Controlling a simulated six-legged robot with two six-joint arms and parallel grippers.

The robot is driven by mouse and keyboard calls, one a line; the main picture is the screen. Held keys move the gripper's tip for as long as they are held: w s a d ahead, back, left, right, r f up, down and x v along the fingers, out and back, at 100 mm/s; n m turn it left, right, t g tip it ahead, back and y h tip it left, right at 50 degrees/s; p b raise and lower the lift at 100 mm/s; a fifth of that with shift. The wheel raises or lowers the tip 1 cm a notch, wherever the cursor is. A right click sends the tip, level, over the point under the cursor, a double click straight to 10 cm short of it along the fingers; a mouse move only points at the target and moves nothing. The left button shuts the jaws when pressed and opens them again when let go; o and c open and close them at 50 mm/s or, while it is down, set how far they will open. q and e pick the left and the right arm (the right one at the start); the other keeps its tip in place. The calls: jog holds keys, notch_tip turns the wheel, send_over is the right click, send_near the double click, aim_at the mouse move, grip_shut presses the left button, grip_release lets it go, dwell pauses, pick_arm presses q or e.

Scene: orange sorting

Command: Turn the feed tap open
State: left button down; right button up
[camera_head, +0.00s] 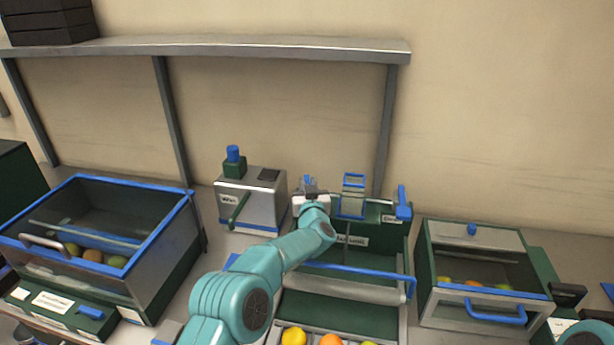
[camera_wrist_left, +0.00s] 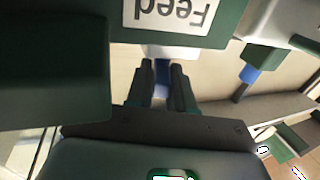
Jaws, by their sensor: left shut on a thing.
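The feed tap shows as a small blue handle (camera_head: 308,181) at the back of the middle machine, just beyond my left gripper (camera_head: 311,195). In the left wrist view, a "Feed" label (camera_wrist_left: 172,14) appears upside down on a dark green block. Just below it, my left gripper (camera_wrist_left: 163,85) has its two dark fingers closed on the blue tap handle (camera_wrist_left: 162,65). The fingers and wrist hide much of the tap, so its turn angle cannot be told.
Middle machine (camera_head: 350,290) has a roller and fruit at its front. A blue lever (camera_head: 403,203) stands right of the tap. A grey box (camera_head: 262,205) is to the left. Blue-rimmed bin (camera_head: 150,190) and right bin (camera_head: 470,237) hold fruit. A shelf (camera_head: 250,46) runs above.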

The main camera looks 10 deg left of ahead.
pick_arm(q)
jog(key=shift+d+n+g+y, duration=0.15)
jog(key=shift+n+g+y, duration=0.25)
jog(key=shift+n+y, duration=0.5)
jog(key=shift+y, duration=0.4)
jog(key=shift+n+g+y, duration=0.5)
jog(key=c, duration=1.2)
grip_release()
jog(key=shift+w, duration=0.1)
jog(key=shift+o, duration=0.6)
jog(key=shift+f, duration=0.1)
jog(key=shift+d, duration=0.1)
